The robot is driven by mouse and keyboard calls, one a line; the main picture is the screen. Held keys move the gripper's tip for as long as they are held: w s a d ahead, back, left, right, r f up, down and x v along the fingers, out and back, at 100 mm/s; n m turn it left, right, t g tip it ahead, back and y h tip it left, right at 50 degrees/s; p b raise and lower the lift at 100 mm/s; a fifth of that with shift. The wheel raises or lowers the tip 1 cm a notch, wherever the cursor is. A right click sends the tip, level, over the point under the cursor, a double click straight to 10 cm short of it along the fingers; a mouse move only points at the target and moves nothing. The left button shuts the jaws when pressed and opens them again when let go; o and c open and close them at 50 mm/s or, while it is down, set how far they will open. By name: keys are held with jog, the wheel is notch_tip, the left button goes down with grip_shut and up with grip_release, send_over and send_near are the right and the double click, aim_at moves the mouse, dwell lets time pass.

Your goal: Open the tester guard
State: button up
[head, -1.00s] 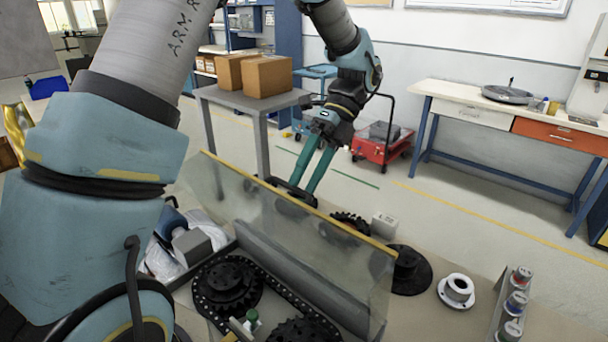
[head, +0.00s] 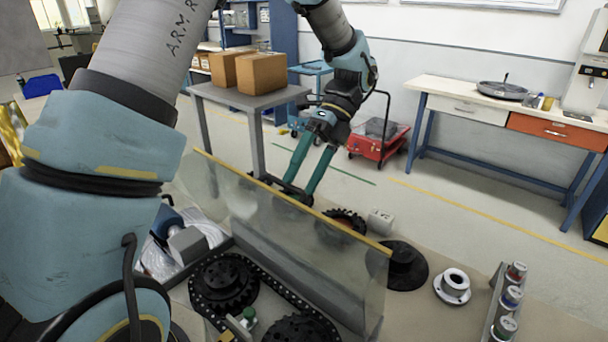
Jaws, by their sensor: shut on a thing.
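The tester guard (head: 290,225) is a clear, see-through panel with a yellow top edge. It stands upright, slightly slanted, across the tester bench in the head view. A dark handle (head: 268,181) shows just behind its top edge. My gripper (head: 296,190), with two long teal fingers, reaches down from behind and is shut on the handle. The fingertips are partly hidden by the guard's edge. In front of the guard are black toothed wheels (head: 224,285) with a chain around them. A green-topped part (head: 249,315) sits between them.
A grey table with boxes (head: 262,73) stands behind.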

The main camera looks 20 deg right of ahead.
jog(key=shift+d+f, duration=0.2)
jog(key=shift+a+b+v, duration=0.25)
jog(key=shift+b+v, duration=1.3)
jog(key=shift+v, duration=3.9)
jog(key=shift+r, duration=0.2)
